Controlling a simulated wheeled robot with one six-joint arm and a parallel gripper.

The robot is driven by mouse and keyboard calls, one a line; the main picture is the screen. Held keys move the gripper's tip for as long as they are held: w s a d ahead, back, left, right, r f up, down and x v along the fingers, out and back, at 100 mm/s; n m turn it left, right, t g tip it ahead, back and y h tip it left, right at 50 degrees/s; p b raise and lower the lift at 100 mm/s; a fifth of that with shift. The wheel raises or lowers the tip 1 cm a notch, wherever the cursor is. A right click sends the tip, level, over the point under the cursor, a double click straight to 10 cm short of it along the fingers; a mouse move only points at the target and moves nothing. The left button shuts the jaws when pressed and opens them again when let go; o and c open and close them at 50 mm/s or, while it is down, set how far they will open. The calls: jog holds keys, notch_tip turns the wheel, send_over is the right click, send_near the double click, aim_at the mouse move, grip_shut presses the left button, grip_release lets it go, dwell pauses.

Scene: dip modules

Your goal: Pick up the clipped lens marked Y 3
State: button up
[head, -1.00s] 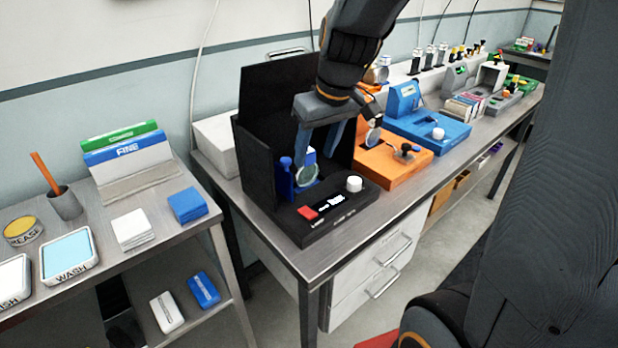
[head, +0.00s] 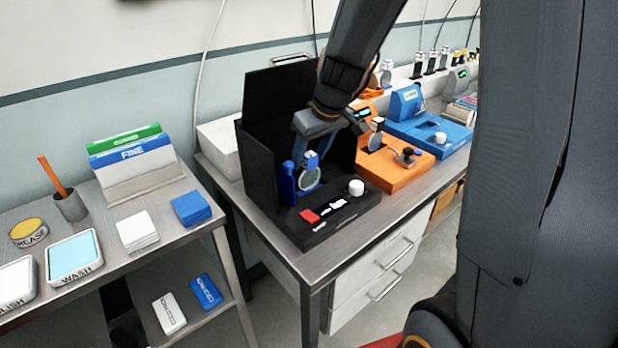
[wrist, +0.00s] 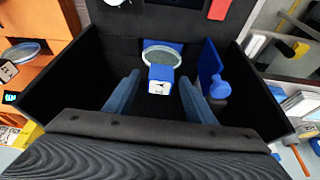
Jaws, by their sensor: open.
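A clipped lens (head: 309,179) stands in the black open-topped box unit (head: 262,190). It is a round clear disc with a blue clip above it. In the wrist view the lens (wrist: 161,54) has its blue clip end, with a white label (wrist: 159,88), facing me; I cannot read the mark. My gripper (head: 313,150) is open above the lens, inside the box. In the wrist view its blue fingers (wrist: 161,84) stand on either side of the clip, apart from it. A second clipped lens (head: 375,138) is at the orange unit (head: 390,175).
A blue knobbed post (head: 288,178) stands in the box left of the lens. The box's dark walls surround the gripper closely. A white knob (head: 356,187) and red button (head: 310,215) are on its front panel. A blue unit (head: 440,130) stands farther right.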

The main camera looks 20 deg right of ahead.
grip_shut()
dwell(0.3)
